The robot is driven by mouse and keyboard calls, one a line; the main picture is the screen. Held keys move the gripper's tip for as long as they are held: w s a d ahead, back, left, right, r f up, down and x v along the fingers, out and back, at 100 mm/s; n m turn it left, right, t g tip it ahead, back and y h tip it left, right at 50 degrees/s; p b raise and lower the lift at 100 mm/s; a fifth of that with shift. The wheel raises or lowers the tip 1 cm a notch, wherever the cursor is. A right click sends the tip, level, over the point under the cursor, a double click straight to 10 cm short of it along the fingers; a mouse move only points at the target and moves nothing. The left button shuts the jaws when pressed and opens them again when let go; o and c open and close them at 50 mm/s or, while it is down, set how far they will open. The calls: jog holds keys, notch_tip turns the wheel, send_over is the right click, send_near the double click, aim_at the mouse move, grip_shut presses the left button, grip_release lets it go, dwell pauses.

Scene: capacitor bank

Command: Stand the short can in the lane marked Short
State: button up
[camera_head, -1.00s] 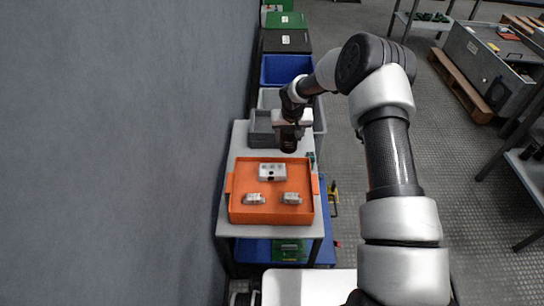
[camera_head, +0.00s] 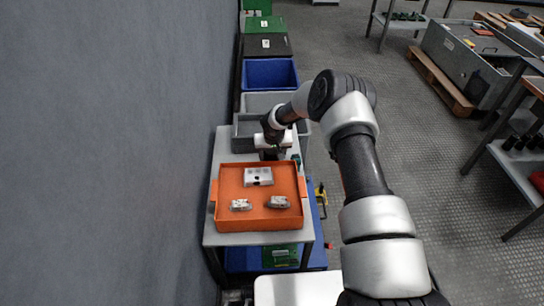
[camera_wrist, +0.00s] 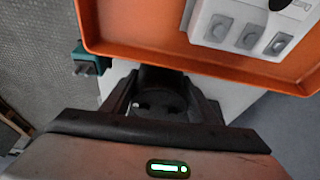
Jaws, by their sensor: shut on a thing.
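My gripper (camera_head: 270,152) is over the far end of the grey table, just beyond the orange tray. In the wrist view my gripper (camera_wrist: 160,103) is shut on a dark round can (camera_wrist: 160,98), whose top shows two small terminals. I take it to be the short can; its lower part and height are hidden. The orange tray (camera_head: 258,225) holds a white block (camera_head: 258,176) at its far side and two smaller grey-white pieces (camera_head: 241,205) (camera_head: 278,202) nearer me. I cannot read a Short marking.
The orange tray's rim (camera_wrist: 190,58) crosses the wrist view just beyond the can. A small teal part (camera_wrist: 90,60) sits beside the tray. Grey bins (camera_head: 250,135) and a blue bin (camera_head: 270,73) stand behind. A wall (camera_head: 100,150) runs along the left.

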jog(key=shift+r, duration=0.1)
jog(key=o, duration=1.6)
